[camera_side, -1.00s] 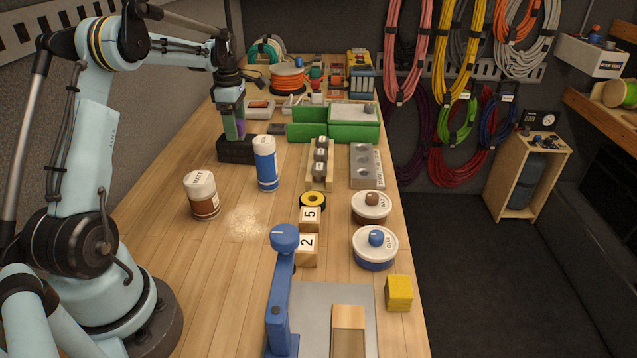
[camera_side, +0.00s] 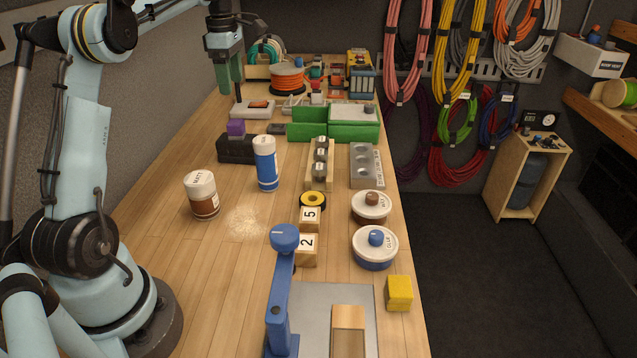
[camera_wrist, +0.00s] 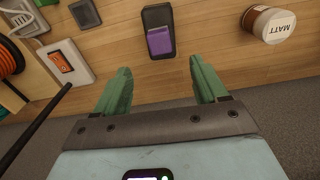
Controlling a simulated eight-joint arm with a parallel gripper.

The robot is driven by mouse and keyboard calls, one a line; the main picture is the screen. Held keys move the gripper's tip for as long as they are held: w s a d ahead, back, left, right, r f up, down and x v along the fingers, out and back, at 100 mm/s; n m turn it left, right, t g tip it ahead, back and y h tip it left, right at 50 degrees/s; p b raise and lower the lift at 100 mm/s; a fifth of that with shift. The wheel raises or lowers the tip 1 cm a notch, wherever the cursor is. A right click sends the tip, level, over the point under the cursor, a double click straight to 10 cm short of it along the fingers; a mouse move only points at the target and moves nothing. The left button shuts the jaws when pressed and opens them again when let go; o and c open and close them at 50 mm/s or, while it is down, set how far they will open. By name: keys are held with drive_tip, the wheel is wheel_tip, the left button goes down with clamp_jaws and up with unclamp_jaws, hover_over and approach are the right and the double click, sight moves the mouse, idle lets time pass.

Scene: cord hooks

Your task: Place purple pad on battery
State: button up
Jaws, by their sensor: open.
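The purple pad (camera_side: 236,128) rests on top of the black battery (camera_side: 236,150), which lies on the bench to the left of the blue-labelled can. In the wrist view the pad (camera_wrist: 160,41) sits on one end of the battery (camera_wrist: 157,16), beyond the fingertips. My gripper (camera_side: 228,90) is raised above the bench, higher than the pad and apart from it. In the wrist view its green fingers (camera_wrist: 164,78) are spread with nothing between them.
A brown can marked MATT (camera_side: 202,195) and a blue can (camera_side: 265,163) stand near the battery. A green box (camera_side: 352,125) and a power strip with an orange switch (camera_side: 253,109) are farther back. Bare bench lies in front of the battery.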

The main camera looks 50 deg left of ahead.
drive_tip(key=s+d+r+m+t+y, duration=0.1)
drive_tip(key=d+r+m+t, duration=0.15)
drive_tip(key=d+m, duration=1.2)
drive_tip(key=s+d+f+m+t, duration=0.1)
drive_tip(key=s+d+f+m, duration=0.2)
drive_tip(key=d+m, duration=0.1)
drive_tip(key=s+d+f+m+t, duration=0.2)
drive_tip(key=s+d+f+m, duration=0.1)
drive_tip(key=d, duration=0.4)
drive_tip(key=s+d+f+m+t+h, duration=0.1)
drive_tip(key=s+d+f+m, duration=0.1)
drive_tip(key=d+m, duration=0.3)
drive_tip(key=shift+s+d+f, duration=0.4)
drive_tip(key=shift+s+d, duration=0.1)
drive_tip(key=shift+s, duration=0.3)
